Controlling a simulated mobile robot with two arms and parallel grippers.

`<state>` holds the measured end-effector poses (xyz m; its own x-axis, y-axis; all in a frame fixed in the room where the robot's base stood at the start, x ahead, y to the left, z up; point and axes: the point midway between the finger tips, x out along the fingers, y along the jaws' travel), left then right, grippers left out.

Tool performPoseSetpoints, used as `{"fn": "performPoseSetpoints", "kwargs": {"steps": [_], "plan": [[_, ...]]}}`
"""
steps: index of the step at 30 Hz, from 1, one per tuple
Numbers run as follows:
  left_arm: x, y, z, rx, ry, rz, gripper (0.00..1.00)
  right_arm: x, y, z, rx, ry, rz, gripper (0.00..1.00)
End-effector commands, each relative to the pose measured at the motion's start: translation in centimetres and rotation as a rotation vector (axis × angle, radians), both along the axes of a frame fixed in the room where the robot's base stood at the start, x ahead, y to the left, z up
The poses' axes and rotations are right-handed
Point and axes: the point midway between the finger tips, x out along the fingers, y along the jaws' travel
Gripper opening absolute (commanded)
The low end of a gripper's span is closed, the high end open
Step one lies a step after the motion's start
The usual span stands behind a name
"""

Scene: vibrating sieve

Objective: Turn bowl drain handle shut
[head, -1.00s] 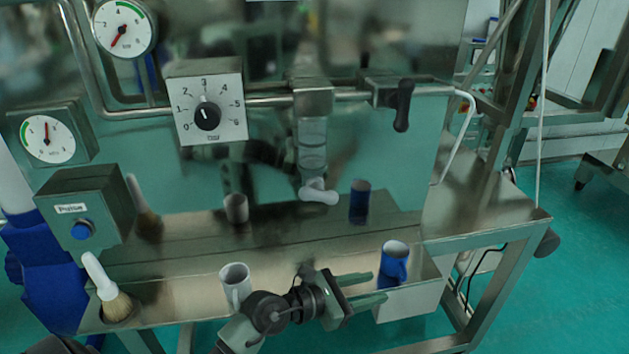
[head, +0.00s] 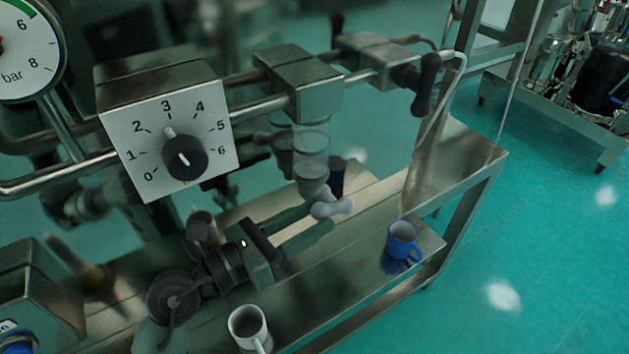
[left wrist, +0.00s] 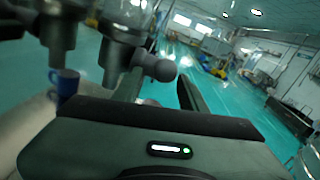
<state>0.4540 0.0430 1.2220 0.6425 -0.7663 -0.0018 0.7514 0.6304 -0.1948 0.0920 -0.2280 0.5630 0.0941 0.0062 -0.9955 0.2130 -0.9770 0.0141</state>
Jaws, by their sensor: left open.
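The bowl drain handle (head: 334,207) is a pale grey lever with a rounded end. It sticks out to the right under the clear glass bowl (head: 311,150). My left gripper (head: 321,219) is open, with its green-grey fingers pointing at the handle and their tips close to it. In the left wrist view the handle (left wrist: 158,68) shows beyond the gripper body, between the two fingers (left wrist: 160,90). I cannot tell whether a finger touches it. My right gripper is not in view.
A blue mug (head: 402,241) stands on the steel shelf to the right, and a white mug (head: 248,327) at the front. Open floor lies to the right.

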Motion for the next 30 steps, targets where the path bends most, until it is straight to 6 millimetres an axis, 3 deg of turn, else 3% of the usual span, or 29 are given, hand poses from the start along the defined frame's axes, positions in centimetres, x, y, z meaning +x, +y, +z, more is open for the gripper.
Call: {"fn": "performPoseSetpoints", "kwargs": {"steps": [5,18,29,30], "plan": [[0.5,-1.1,0.6,-0.002,-0.006,-0.005,0.42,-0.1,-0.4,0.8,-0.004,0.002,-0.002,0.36],[4.4,-5.8,0.5,-0.001,-0.006,-0.005,0.42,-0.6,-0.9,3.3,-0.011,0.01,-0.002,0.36],[4.8,-6.3,0.3,0.001,-0.007,-0.006,0.42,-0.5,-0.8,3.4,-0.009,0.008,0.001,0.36],[4.8,-6.3,0.3,0.001,-0.007,-0.006,0.31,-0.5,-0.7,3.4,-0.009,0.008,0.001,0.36]]}}
